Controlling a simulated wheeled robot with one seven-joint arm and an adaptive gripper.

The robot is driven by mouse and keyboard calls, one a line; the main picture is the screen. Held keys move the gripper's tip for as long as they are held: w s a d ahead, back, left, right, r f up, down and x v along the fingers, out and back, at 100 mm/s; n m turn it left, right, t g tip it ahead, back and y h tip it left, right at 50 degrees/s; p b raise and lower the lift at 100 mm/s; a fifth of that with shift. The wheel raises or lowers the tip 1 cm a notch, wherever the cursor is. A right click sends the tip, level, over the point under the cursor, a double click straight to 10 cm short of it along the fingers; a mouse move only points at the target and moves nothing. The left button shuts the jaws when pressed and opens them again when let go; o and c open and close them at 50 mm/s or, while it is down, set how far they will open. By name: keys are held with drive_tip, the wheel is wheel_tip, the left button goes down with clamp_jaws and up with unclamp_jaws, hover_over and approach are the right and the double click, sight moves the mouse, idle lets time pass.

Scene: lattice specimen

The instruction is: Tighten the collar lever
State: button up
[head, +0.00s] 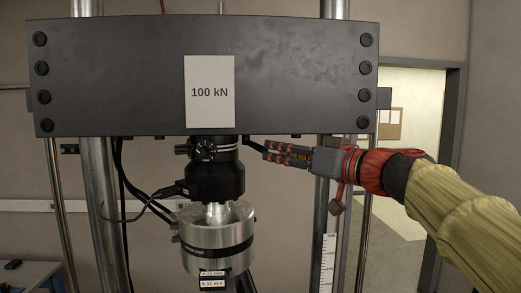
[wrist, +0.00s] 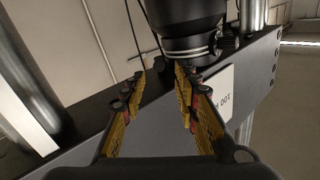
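The black collar (head: 208,150), with a round dial-like knob (head: 205,150) on its front, sits under the dark crosshead. The ringed collar (wrist: 190,50) is just beyond the right finger there. I cannot tell whether a finger touches the lever.
The crosshead (head: 110,75) with a "100 kN" label (head: 209,91) hangs close above my gripper. Steel columns (head: 98,200) stand on both sides. A metal cup-like fixture (head: 215,240) is below the collar, with a cable (head: 140,205) looping at left.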

sight(262, 148)
drive_tip(key=p+x, duration=0.2)
drive_tip(key=x, duration=0.4)
drive_tip(key=shift+w+a+r, duration=0.1)
drive_tip(key=shift+w+a, duration=0.1)
drive_tip(key=shift+w, duration=0.05)
drive_tip(key=shift+w+a+p, duration=0.25)
drive_tip(key=shift+w+p, duration=0.05)
drive_tip(key=shift+w, duration=0.25)
drive_tip(key=shift+s, duration=0.15)
drive_tip(key=c, duration=0.3)
drive_tip(key=c, duration=0.4)
clamp_jaws()
